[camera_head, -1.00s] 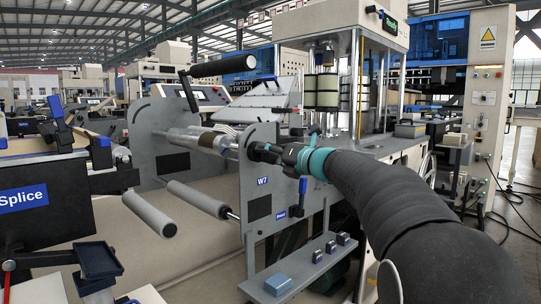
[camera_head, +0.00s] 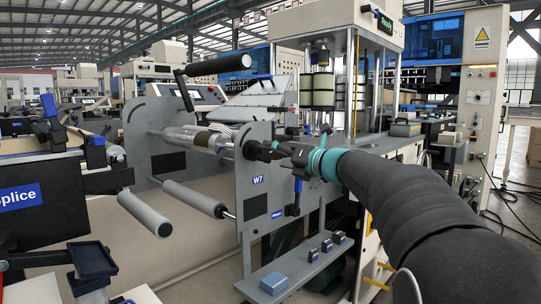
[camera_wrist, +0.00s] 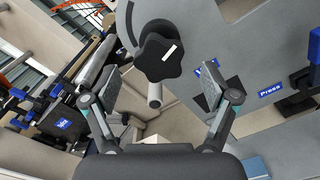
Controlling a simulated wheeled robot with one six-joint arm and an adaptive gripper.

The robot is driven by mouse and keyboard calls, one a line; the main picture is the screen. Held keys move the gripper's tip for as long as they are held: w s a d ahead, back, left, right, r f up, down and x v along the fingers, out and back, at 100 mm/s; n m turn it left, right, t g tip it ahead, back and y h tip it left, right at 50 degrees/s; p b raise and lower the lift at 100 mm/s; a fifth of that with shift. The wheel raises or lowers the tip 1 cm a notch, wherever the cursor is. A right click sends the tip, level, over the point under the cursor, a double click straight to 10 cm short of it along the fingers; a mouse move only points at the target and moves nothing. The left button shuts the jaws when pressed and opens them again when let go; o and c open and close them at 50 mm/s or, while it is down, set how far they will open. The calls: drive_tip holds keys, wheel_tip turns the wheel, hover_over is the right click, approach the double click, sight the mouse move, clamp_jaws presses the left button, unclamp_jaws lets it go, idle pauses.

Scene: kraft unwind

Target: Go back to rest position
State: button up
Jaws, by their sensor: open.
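My gripper (camera_wrist: 157,92) is open in the wrist view, with its two fingers wide apart and nothing between the pads. A black star-shaped knob (camera_wrist: 160,58) lies just beyond the fingertips, apart from them as far as I can tell. In the head view my gripper (camera_head: 283,153) is at the end of my dark, sleeved arm, close to the grey side plate (camera_head: 258,212) marked W7. The knob is mostly hidden by the gripper there.
The Splice table (camera_head: 20,197) stands at left; a control cabinet (camera_head: 482,110) stands at right.

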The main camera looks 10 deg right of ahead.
drive_tip(key=shift+v, duration=1.35)
